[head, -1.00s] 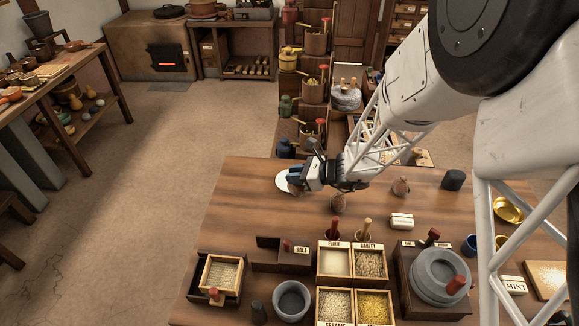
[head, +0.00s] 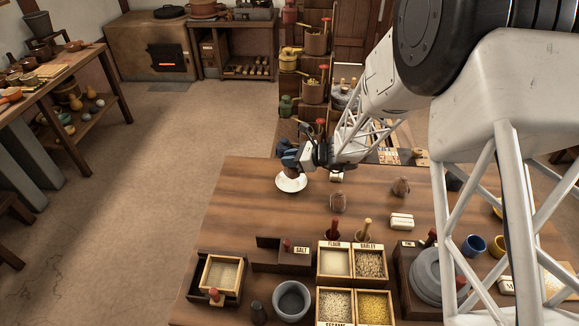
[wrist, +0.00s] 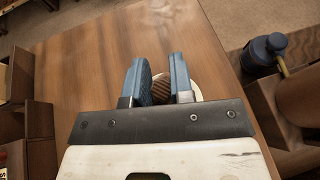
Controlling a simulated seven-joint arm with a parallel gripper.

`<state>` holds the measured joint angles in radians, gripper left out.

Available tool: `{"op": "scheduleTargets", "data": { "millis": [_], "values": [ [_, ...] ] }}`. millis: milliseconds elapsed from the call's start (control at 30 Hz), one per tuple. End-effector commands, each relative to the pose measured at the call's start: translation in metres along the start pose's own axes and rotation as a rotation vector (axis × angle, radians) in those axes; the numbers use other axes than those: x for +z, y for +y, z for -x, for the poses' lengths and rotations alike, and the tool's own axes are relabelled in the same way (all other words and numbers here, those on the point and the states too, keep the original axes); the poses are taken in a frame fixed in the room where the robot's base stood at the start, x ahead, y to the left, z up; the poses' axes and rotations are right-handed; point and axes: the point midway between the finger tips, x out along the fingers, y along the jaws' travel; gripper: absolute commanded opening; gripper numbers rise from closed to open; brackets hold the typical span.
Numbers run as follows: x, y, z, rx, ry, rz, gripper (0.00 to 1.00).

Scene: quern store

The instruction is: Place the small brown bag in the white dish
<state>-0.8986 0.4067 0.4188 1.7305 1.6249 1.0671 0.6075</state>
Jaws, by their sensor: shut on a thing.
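My gripper (head: 290,158) is shut on a small brown bag (head: 291,172), which hangs below the blue fingers. The bag is over the white dish (head: 291,185), a shallow round dish near the table's far left edge. I cannot tell whether the bag's bottom touches the dish. In the wrist view, the ribbed brown bag (wrist: 161,91) shows between the two fingers (wrist: 160,80), mostly hidden by the gripper body. Part of the white dish (wrist: 195,85) shows beside and behind the right finger.
Two other brown bags, one nearer (head: 338,202) and one to the right (head: 401,187), stand on the table (head: 245,210). A white labelled block (head: 402,221) and grain boxes (head: 335,261) lie nearer. A dark blue jug (wrist: 265,50) stands beyond the table edge.

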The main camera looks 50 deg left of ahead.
Motion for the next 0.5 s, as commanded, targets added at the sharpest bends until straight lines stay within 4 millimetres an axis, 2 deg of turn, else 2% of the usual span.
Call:
{"op": "scheduleTargets", "data": {
  "millis": [167, 500],
  "values": [
    [-0.004, 0.0, -0.002, 0.001, 0.0, -0.001, 0.0],
    [-0.031, 0.001, -0.013, 0.0, 0.0, 0.0, 0.0]
  ]
}}
